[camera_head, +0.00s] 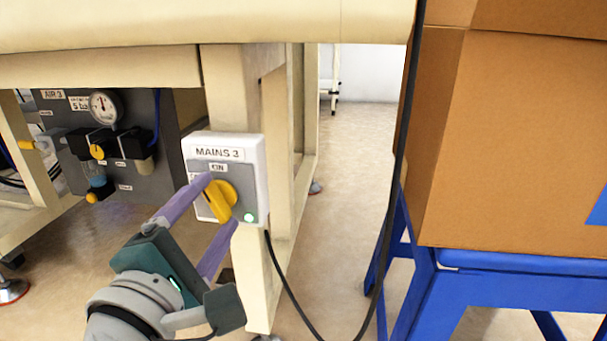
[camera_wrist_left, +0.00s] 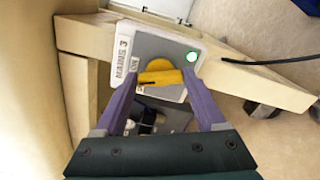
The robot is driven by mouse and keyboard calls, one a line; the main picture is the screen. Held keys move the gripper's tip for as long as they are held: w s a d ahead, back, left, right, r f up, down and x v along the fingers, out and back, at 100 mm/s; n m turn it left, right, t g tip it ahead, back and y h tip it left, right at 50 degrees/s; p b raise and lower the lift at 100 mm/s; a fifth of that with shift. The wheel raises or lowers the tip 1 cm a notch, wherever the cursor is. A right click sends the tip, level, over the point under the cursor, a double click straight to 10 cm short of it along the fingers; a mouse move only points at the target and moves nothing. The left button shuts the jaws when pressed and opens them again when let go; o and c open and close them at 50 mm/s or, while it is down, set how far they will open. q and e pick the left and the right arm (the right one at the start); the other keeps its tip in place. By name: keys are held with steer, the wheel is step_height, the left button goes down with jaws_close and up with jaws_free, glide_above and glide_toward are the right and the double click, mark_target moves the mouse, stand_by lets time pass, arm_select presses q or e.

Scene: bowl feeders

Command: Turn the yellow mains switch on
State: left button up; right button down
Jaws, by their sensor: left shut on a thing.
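The yellow mains switch (camera_head: 222,201) is a rotary knob on a grey plate on a white box labelled MAINS 3 (camera_head: 224,154), fixed to a cream table leg. My left gripper (camera_head: 220,202) is shut on the knob, one purple finger at each side. In the left wrist view the yellow handle (camera_wrist_left: 160,77) lies between the fingertips (camera_wrist_left: 161,76), with its dark-marked end towards the ON label. A round light (camera_head: 249,217) on the plate glows green. The fingers hide parts of the plate. My right gripper is not in view.
A panel with a gauge (camera_head: 103,107) and an AIR 3 label stands behind left. A black cable (camera_head: 285,285) hangs from the box and loops right. A cardboard box (camera_head: 520,140) sits on a blue stand (camera_head: 480,290) at right. Floor between is clear.

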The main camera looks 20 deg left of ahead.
arm_select(q)
steer(key=shift+m+p, duration=1.05)
steer(key=shift+m, duration=1.05)
steer(key=shift+f, duration=0.1)
steer(key=o, duration=1.3)
steer(key=p+v, duration=0.2)
steer(key=v, duration=0.8)
steer(key=shift+d+p, duration=0.1)
steer(key=shift+p, duration=0.25)
steer(key=shift+w, duration=0.1)
